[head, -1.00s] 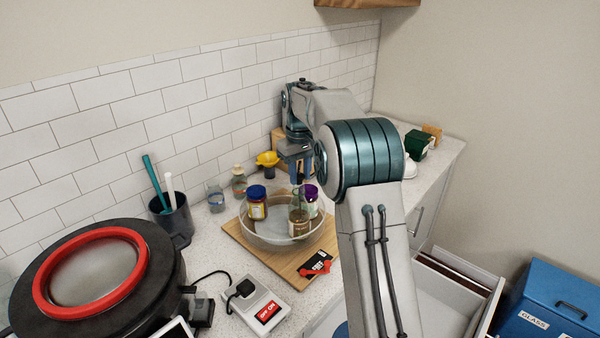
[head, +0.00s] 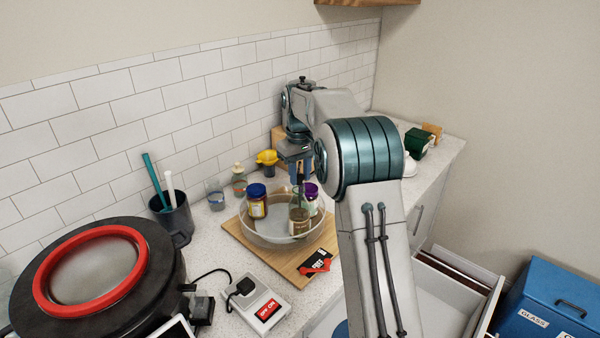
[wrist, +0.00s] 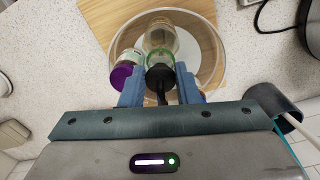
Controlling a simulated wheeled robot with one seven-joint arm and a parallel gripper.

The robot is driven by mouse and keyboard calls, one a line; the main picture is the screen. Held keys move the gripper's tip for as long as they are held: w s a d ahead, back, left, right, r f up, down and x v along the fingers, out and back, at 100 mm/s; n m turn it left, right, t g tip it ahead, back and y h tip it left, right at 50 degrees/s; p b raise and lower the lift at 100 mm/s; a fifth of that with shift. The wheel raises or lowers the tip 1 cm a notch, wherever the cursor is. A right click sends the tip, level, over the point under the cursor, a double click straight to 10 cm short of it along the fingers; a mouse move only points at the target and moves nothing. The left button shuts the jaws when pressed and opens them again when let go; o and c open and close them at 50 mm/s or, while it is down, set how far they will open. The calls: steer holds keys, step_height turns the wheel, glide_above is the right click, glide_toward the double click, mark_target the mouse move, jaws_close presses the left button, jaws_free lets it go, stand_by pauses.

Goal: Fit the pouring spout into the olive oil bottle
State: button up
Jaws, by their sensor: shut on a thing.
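The glass bottle (head: 299,222), with brownish contents, stands in a clear bowl (head: 250,236); it also shows in the wrist view (wrist: 162,36). My gripper (head: 300,178) is directly above the bottle's neck. In the wrist view, the blue fingers of my gripper (wrist: 160,90) are shut on the black pouring spout (wrist: 160,77). The spout lines up with the greenish glass neck below it. From these views I cannot tell whether its lower end is inside the neck or just above it.
A blue-lidded jar (head: 257,205) and a purple-lidded jar (head: 312,195) share the bowl, the purple one close beside the bottle. The bowl stands on a wooden board (head: 290,268). A yellow funnel (head: 267,157) and small glass containers stand behind. A dark cup (head: 174,219) holds utensils.

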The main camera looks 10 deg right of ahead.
steer(key=shift+f+b, duration=0.4)
steer(key=shift+f, duration=0.3)
steer(key=o, duration=1)
step_height(320, 180, up, 14)
steer(key=shift+f, duration=0.1)
steer(key=shift+s, duration=0.1)
